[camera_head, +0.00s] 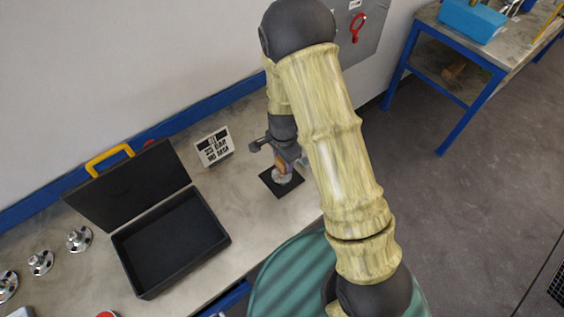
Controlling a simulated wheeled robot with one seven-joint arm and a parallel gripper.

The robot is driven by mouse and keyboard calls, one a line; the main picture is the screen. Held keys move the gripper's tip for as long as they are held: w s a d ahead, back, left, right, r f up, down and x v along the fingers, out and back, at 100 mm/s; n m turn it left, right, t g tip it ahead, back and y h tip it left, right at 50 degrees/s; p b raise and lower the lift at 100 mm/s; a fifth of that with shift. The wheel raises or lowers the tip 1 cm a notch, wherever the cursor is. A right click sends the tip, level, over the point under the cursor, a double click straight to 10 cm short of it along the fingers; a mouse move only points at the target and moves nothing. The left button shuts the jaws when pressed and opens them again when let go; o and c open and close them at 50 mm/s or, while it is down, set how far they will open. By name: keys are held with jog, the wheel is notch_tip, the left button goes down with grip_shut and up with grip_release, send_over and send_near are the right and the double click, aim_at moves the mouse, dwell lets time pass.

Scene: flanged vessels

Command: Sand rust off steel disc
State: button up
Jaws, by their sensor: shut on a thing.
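The steel disc (285,178) is a small shiny piece lying on a square black mat (268,180) on the workbench. My gripper (281,158) is directly above it, pointing down. It is shut on a small brownish block (280,165), which looks like a sanding block. The block is at or just above the disc; I cannot tell whether they touch. The block and gripper hide part of the disc, and any rust on it is too small to make out.
An open black case (172,240) with a yellow handle stands left of the mat. A black-and-white sign (214,147) stands behind. Several flanged metal parts (79,239) sit at the far left. Another blue-legged table (462,50) is at the upper right. Bare bench lies between case and mat.

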jog(key=shift+r+p, duration=0.35)
jog(key=shift+p, duration=0.85)
jog(key=shift+f+p, duration=0.3)
jog(key=shift+p, duration=0.55)
jog(key=shift+f, duration=0.15)
